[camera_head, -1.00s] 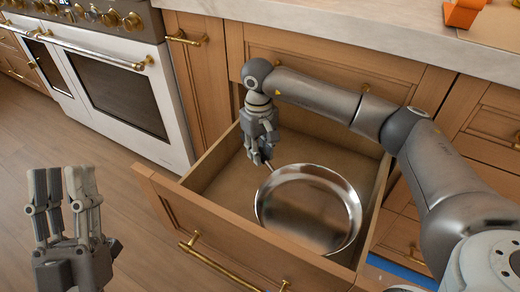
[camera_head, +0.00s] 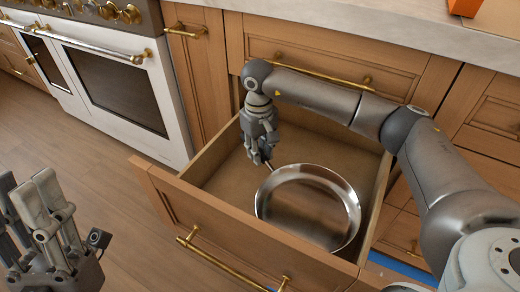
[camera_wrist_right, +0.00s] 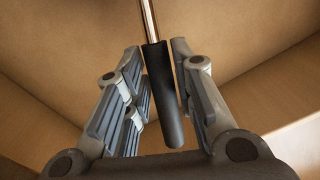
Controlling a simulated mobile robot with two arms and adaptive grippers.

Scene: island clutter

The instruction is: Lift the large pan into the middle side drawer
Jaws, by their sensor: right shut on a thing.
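The large pan (camera_head: 308,212) is a round, shiny metal pan. In the head view it is inside the open wooden side drawer (camera_head: 225,232), towards the right. Whether its base touches the drawer floor I cannot tell. My right gripper (camera_head: 262,158) reaches down into the drawer at the pan's far left and is shut on the pan's handle. In the right wrist view the dark handle grip (camera_wrist_right: 163,95) lies between the fingers of my right gripper (camera_wrist_right: 157,58). My left gripper (camera_head: 28,205) is at the lower left, open and empty, outside the drawer.
A white oven (camera_head: 120,95) with brass handles stands left of the drawer. A pale countertop (camera_head: 340,30) runs above the cabinets, with an orange object (camera_head: 466,7) at its edge. A closed drawer (camera_head: 340,58) is above the open one. The wooden floor at left is clear.

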